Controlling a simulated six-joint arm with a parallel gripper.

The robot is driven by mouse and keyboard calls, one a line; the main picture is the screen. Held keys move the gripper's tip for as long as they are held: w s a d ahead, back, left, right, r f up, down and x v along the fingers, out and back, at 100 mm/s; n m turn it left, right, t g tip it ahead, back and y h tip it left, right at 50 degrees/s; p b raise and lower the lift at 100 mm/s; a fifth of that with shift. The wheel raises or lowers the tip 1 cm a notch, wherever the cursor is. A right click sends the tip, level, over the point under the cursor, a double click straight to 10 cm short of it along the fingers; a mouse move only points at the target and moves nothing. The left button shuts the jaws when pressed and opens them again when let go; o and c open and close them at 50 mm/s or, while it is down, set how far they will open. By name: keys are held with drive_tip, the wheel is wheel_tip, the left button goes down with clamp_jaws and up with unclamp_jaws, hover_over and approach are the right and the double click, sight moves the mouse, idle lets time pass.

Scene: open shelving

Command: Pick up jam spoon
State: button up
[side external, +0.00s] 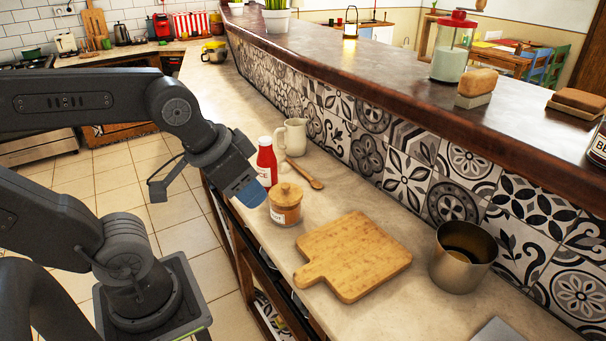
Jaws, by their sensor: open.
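A red sauce bottle (266,163) and a wooden-lidded jar (286,205) stand close to my gripper, with a cream jug (292,137) behind. A cutting board (355,257) and a metal pot (462,258) are nearer. A tiled wall (365,155) bounds the counter.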

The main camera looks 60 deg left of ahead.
idle(0.4)
drive_tip(key=w+a+r+n+g, duration=0.1)
drive_tip(key=w+a+r+n, duration=0.1)
drive_tip(key=w, duration=0.3)
drive_tip(key=w+a+r+n+g, duration=0.1)
drive_tip(key=w+a+r+n, duration=0.15)
drive_tip(key=w, duration=0.25)
drive_tip(key=n+g, duration=0.4)
drive_tip(key=n, duration=0.9)
hover_over(306, 174)
drive_tip(key=f, duration=2.2)
drive_tip(key=shift+s+d+f, duration=0.1)
drive_tip(key=shift+s+d, duration=0.05)
drive_tip(key=shift+s, duration=0.15)
drive_tip(key=shift+w+f, duration=0.15)
drive_tip(key=shift+f, duration=1.35)
drive_tip(key=shift+w+f, duration=0.15)
drive_tip(key=shift+f, duration=1.3)
clamp_jaws()
